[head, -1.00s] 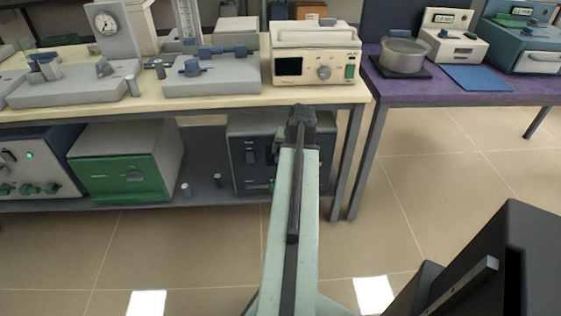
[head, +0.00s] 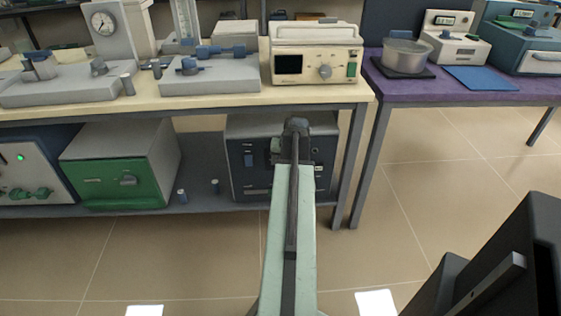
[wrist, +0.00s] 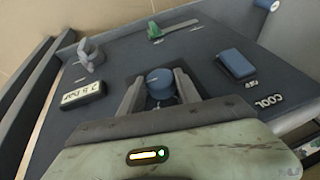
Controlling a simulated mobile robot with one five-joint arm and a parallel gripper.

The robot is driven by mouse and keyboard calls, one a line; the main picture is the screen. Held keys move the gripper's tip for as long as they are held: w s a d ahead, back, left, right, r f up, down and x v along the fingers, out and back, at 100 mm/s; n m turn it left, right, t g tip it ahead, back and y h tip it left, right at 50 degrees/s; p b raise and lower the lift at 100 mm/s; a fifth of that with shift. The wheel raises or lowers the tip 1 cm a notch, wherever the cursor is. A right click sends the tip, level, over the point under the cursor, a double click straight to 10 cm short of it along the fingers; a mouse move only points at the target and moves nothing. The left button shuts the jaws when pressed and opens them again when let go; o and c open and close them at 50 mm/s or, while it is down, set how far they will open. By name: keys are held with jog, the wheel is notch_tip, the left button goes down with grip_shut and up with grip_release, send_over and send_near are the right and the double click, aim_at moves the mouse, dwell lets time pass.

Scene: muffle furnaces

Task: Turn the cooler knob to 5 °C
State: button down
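The cooler is a dark blue-grey box (head: 236,185) on the lower shelf. Its front panel (wrist: 205,92) fills much of the wrist view, with a label reading "COOL" at the right. A round blue knob (wrist: 160,82) stands out of the panel between the two fingers of my gripper (wrist: 159,90). The fingers are open, one on each side of the knob, with a narrow gap seeming to show. Whether either finger touches it is hard to tell. In the head view my gripper (head: 296,126) is in front of the cooler and hides the knob.
The panel also carries a small display (wrist: 83,93), a blue rectangular button (wrist: 235,63), a grey handle-like part (wrist: 90,53) and a green lever (wrist: 178,31). A green-fronted box (head: 122,182) stands left on the shelf. The table edge (head: 200,106) runs above. Floor in front is clear.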

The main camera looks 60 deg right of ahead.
jog(key=shift+w+a, duration=0.1)
jog(key=n+g+h+b, duration=0.1)
jog(key=g+h+b, duration=0.1)
jog(key=g+b, duration=0.1)
jog(key=w+n+g+h+b, duration=0.1)
jog(key=g+h+b, duration=0.2)
jog(key=g+b, duration=0.1)
jog(key=a+f+n+g+h+b, duration=0.1)
jog(key=g+h+b, duration=0.2)
jog(key=b, duration=0.1)
jog(key=shift+w+f, duration=0.1)
jog(key=shift+w, duration=0.05)
dwell(0.5)
dwell(0.5)
jog(key=c, duration=0.9)
grip_release()
jog(key=shift+o, duration=0.2)
